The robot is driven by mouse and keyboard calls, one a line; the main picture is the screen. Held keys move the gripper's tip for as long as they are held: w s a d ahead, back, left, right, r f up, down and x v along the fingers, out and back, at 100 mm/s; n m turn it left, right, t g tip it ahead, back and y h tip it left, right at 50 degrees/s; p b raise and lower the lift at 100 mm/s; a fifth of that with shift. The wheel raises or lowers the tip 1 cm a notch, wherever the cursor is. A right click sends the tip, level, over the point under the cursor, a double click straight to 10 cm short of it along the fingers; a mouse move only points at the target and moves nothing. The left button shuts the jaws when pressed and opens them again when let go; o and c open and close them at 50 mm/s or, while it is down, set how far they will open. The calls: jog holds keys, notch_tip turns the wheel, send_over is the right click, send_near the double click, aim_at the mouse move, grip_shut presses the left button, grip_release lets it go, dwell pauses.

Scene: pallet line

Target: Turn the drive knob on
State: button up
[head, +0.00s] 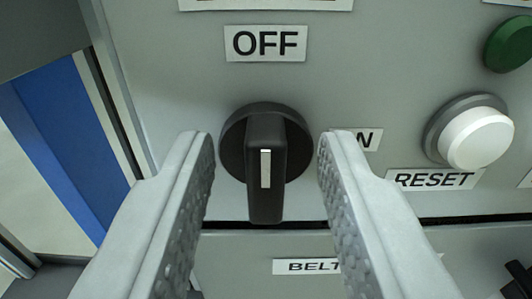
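The drive knob (266,185) is a black rotary handle on a round black base, with a white marker line on its grip. It stands upright in the picture on a grey panel, below a white OFF label (265,43). An ON label (366,139) is at its right, its first letter mostly hidden by my right finger. My gripper (265,155) is open, with one finger on each side of the knob. A gap shows between each finger and the knob's grip.
A white button (477,138) sits at the right above a RESET label (434,180). A green button (511,43) is at the upper right. A BELT label (306,267) is below, partly hidden. Another black control (519,275) is at the lower right edge.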

grip_shut()
jog(key=shift+m, duration=0.4)
jog(key=m, duration=0.3)
jog(key=shift+d+m, duration=0.2)
jog(key=shift+m, duration=0.1)
jog(key=m, duration=0.9)
jog(key=shift+d+f, duration=0.3)
jog(key=shift+f, duration=0.05)
jog(key=shift+f+m, duration=0.15)
jog(key=shift+m, duration=0.95)
jog(key=shift+f+m, duration=0.1)
jog(key=shift+m, duration=1)
